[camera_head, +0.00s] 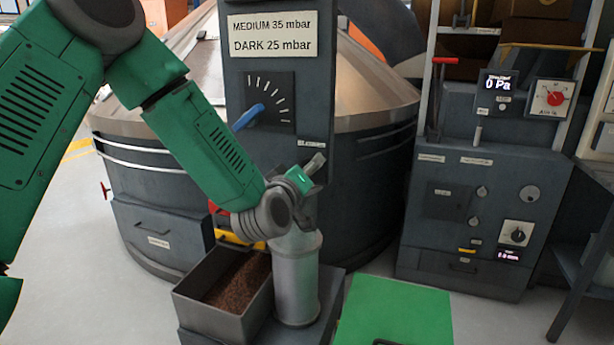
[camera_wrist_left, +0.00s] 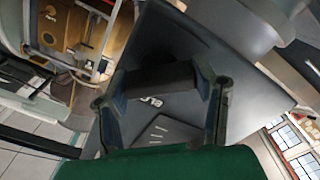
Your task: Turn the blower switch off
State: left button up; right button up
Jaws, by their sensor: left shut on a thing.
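The dark control column (camera_head: 262,70) carries a small label, apparently for the blower (camera_head: 311,142), with the switch just below it. My left gripper (camera_head: 308,178) reaches in from the left and is at the switch. The wrist hides most of the switch in the head view. In the left wrist view, the two fingers (camera_wrist_left: 165,95) stand either side of a dark bar-shaped switch handle (camera_wrist_left: 160,80) on the dark panel (camera_wrist_left: 255,90) and are shut on it. A small partly hidden label shows below the handle. The switch's exact setting is hard to tell. My right gripper is not in view.
A blue lever (camera_head: 248,117) on a dial sits left above the switch. Below my gripper are a grey cylinder (camera_head: 297,285) and a bin (camera_head: 225,315) of brown grains. A large round drum (camera_head: 375,90) stands behind. A control cabinet (camera_head: 480,210) stands right.

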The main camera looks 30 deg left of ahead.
pick_arm(q)
jog(key=n+b, duration=0.1)
jog(key=n, duration=0.1)
jog(key=n+b, duration=0.1)
jog(key=n, duration=0.1)
jog(key=shift+f+n, duration=0.4)
jog(key=n+b, duration=0.3)
jog(key=n, duration=0.1)
jog(key=shift+n, duration=0.3)
jog(key=o, duration=1.2)
jog(key=shift+c, duration=0.2)
jog(key=shift+w+a, duration=0.1)
jog(key=shift+r, duration=0.1)
